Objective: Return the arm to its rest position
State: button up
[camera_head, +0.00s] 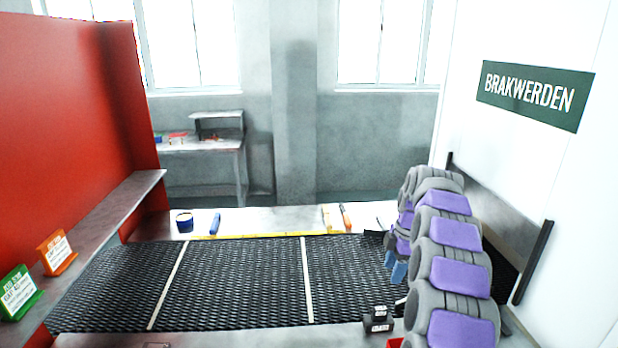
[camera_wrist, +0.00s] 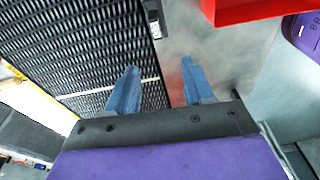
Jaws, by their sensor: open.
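My arm (camera_head: 450,240), grey with purple panels, stretches forward along the right side of the head view. My gripper (camera_head: 395,268) is at its far end, above the right part of the black mesh belt (camera_head: 240,285). Its two blue fingers are apart, and in the wrist view my gripper (camera_wrist: 160,66) has nothing between them. One finger lies over the mesh belt there, the other over the grey metal ledge. Part of the gripper is hidden behind the arm in the head view.
A black labelled block (camera_head: 378,320) sits on the near ledge, beside a red tray (camera_wrist: 265,10). A blue tin (camera_head: 184,222), a blue tool (camera_head: 215,224) and an orange-handled tool (camera_head: 345,216) lie on the far ledge. Orange (camera_head: 57,253) and green (camera_head: 18,292) signs stand left. The belt's middle is clear.

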jog(key=s+a+r+m+g, duration=0.1)
jog(key=s+a+r+m, duration=0.4)
jog(key=s, duration=0.5)
jog(key=s+a+r+m, duration=0.2)
jog(key=s+a+m, duration=0.1)
jog(key=s+a, duration=0.6)
jog(key=s+f+m, duration=0.2)
jog(key=s+m, duration=0.1)
jog(key=s, duration=0.6)
jog(key=s+f+m+h, duration=0.1)
jog(key=s+f+m, duration=0.1)
jog(key=s, duration=0.8)
jog(key=s+f+m, duration=0.1)
jog(key=s+m, duration=0.3)
jog(key=s, duration=0.5)
jog(key=shift+s+a+f+m+g+h, duration=0.15)
jog(key=shift+a+f+m+g+h, duration=0.15)
jog(key=shift+a+f+g+h, duration=0.15)
jog(key=shift+r, duration=0.1)
jog(key=shift+c, duration=0.8)
jog(key=shift+d, duration=0.1)
